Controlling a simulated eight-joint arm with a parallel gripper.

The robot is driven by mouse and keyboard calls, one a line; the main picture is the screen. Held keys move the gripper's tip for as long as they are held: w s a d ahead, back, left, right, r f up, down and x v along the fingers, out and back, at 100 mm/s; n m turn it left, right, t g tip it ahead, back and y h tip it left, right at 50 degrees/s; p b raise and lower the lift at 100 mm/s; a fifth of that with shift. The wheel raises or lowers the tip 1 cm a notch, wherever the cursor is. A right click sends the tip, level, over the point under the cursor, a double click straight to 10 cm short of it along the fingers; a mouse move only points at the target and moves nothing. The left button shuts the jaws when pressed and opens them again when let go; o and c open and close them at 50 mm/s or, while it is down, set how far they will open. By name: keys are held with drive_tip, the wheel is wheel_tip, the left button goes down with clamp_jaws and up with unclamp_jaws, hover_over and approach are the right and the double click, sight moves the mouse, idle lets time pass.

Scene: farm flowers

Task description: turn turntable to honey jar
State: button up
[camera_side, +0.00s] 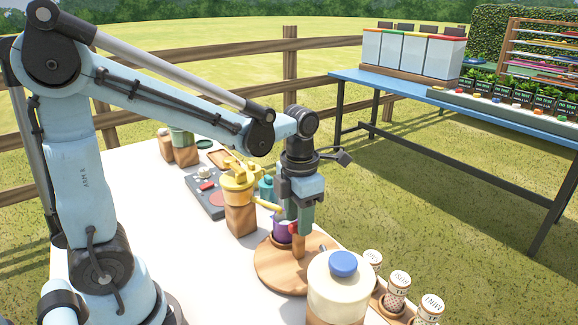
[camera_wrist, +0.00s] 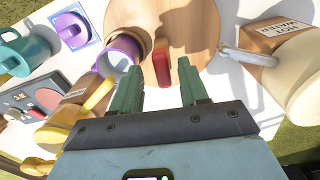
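The turntable is a round wooden disc (camera_side: 270,274), and it also shows at the top of the wrist view (camera_wrist: 205,20). A red-topped upright handle (camera_wrist: 186,72) stands on it, and its wooden post (camera_side: 299,247) shows in the side view. I cannot pick out a honey jar.
A purple mug (camera_wrist: 123,52) stands on a round wooden base at the disc's left. A cream hot-water dispenser (camera_side: 340,285) stands close at the right. A yellow pot (camera_side: 238,185) is behind left.

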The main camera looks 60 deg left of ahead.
wheel_tip(320, 180, up, 12)
idle(0.9)
drive_tip(key=shift+c, duration=0.2)
